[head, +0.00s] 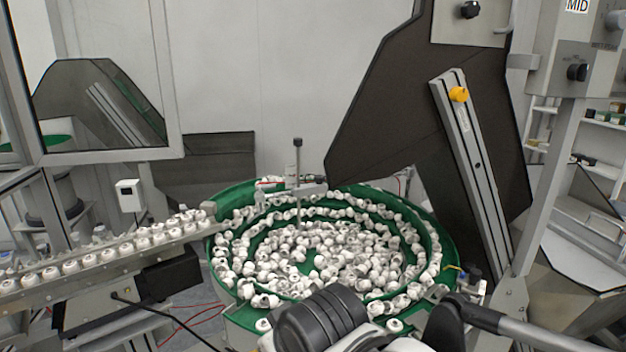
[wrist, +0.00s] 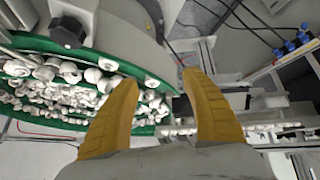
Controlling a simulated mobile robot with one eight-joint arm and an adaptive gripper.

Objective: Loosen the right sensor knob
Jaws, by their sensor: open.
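In the wrist view, my gripper (wrist: 160,82) has its two yellow fingers spread apart, with nothing between them. A dark round knob (wrist: 68,32) sits on a pale bracket above the green bowl rim, up and left of the fingers and apart from them. I cannot tell for sure whether it is the right sensor knob. In the head view, a small dark knob-like part (head: 474,273) stands at the right edge of the bowl, close to my arm. My fingers are not visible in the head view.
The green feeder bowl (head: 445,235) is full of white caps. A cap-lined conveyor (head: 120,262) runs off to the left. A large dark panel (head: 400,110) and a slotted rail (head: 470,150) stand behind at right. Blue connectors with cables (wrist: 290,46) show in the wrist view.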

